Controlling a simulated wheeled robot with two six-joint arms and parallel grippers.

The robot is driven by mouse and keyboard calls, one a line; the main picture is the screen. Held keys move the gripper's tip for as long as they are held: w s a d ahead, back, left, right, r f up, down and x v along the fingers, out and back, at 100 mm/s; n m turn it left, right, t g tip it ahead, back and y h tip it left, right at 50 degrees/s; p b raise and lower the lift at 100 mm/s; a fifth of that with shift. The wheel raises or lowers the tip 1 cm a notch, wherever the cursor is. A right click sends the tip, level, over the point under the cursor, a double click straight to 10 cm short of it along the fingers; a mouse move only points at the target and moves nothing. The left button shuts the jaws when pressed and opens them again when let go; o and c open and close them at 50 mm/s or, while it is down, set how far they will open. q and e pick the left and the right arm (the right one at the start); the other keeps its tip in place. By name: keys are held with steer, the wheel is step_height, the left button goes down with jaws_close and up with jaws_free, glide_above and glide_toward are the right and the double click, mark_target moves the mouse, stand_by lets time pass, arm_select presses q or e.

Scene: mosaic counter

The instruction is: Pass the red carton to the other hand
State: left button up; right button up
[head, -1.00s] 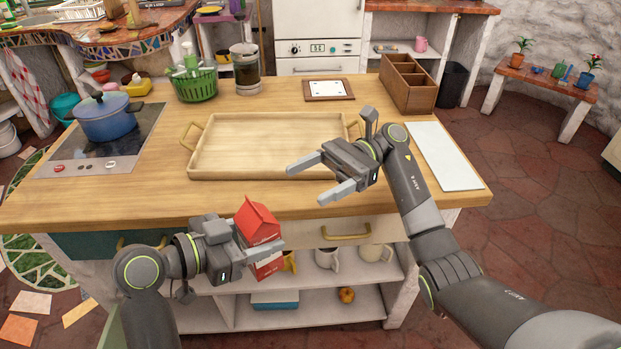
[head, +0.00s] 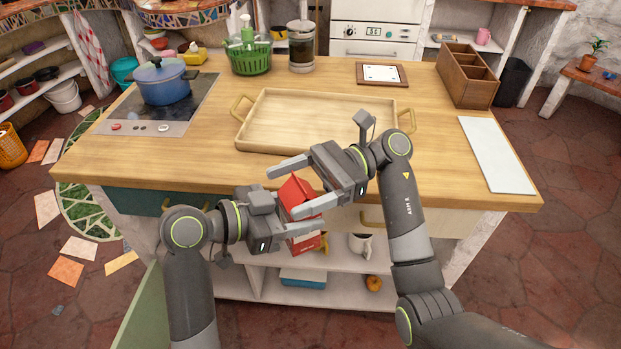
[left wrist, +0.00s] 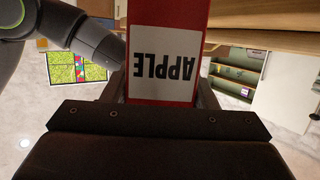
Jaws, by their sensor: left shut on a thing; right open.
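The red carton (head: 297,193) is a gable-topped box held in front of the counter's near edge. Its white label reading APPLE shows upside down in the left wrist view (left wrist: 165,65). My left gripper (head: 300,208) is shut on the carton, coming from the left. My right gripper (head: 294,186) is open at the carton's upper part, its two fingers reaching left from the right side. In the head view the right fingers overlap the carton; I cannot tell whether they touch it.
A wooden tray (head: 262,148) lies on the counter just behind the grippers. A blue pot (head: 162,84) stands on the cooktop at left. A white board (head: 497,156) lies at right, with a wooden divided box (head: 466,76) behind it. Open shelves with mugs lie below the carton.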

steer(key=c, duration=1.2)
arm_select(q)
steer(key=o, duration=0.8)
arm_select(e)
steer(key=shift+a, duration=0.1)
steer(key=shift+c, duration=0.9)
arm_select(q)
steer(key=o, duration=0.6)
steer(key=shift+c, duration=0.2)
